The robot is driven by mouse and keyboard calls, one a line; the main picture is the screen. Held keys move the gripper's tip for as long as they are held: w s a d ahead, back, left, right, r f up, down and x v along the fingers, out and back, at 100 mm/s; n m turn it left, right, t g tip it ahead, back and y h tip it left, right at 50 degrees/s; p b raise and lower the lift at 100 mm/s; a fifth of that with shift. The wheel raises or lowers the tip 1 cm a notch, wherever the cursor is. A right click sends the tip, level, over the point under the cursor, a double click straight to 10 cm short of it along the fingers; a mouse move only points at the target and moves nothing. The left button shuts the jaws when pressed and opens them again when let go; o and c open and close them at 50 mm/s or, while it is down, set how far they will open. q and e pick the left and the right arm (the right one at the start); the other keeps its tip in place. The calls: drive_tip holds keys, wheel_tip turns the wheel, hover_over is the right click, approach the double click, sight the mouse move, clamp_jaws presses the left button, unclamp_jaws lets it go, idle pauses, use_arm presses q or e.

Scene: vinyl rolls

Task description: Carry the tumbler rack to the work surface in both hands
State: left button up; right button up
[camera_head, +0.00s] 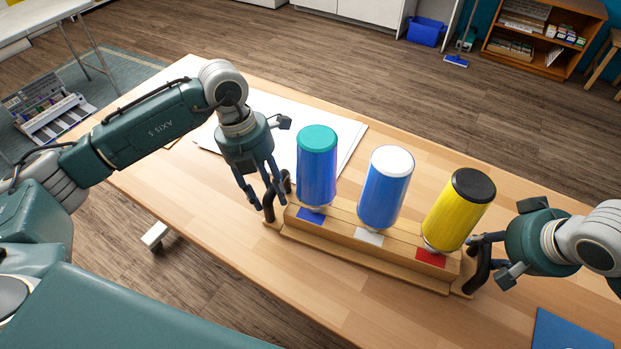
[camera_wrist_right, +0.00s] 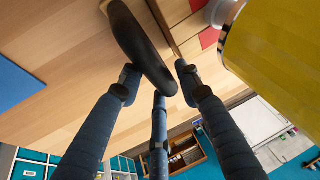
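The tumbler rack (camera_head: 343,244) is a long wooden block on a base, standing on the wooden table. It holds a blue tumbler with a teal lid (camera_head: 317,172), a blue one with a white lid (camera_head: 384,188) and a yellow one with a black lid (camera_head: 457,212). My left gripper (camera_head: 262,203) is open, its fingers beside the black left handle (camera_head: 285,186). My right gripper (camera_head: 477,243) is at the black right handle (camera_head: 482,270). In the right wrist view its fingers are apart, with the handle (camera_wrist_right: 138,42) between or just beyond their tips; contact is unclear.
White sheets (camera_head: 275,116) lie on the table (camera_head: 225,235) behind the rack. A blue flat item (camera_head: 568,333) lies at the lower right. The table's left end is mostly clear. A shelf unit (camera_head: 543,43) and blue bin (camera_head: 426,32) stand far back.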

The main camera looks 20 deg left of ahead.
use_arm(q)
drive_tip(key=shift+o, duration=1.1)
drive_tip(key=shift+d+r, duration=0.25)
drive_tip(key=shift+d, duration=0.1)
use_arm(e)
drive_tip(key=shift+o, duration=1.1)
drive_tip(key=shift+s+a+r, duration=0.1)
drive_tip(key=shift+s+a, duration=0.1)
drive_tip(key=shift+a, duration=0.2)
use_arm(q)
drive_tip(key=shift+s+a, duration=0.1)
drive_tip(key=shift+s, duration=0.05)
use_arm(e)
drive_tip(key=shift+d, duration=0.15)
use_arm(q)
drive_tip(key=shift+a, duration=0.15)
use_arm(e)
drive_tip(key=shift+w, duration=0.1)
drive_tip(key=shift+d, duration=0.15)
drive_tip(key=shift+r, duration=0.2)
use_arm(q)
wheel_tip(320, 180, up, 12)
drive_tip(key=a, duration=0.2)
drive_tip(key=shift+f, duration=0.2)
use_arm(e)
drive_tip(key=v, duration=1.1)
drive_tip(key=shift+s+r, duration=0.2)
drive_tip(key=shift+r, duration=0.1)
use_arm(q)
drive_tip(key=shift+a, duration=0.1)
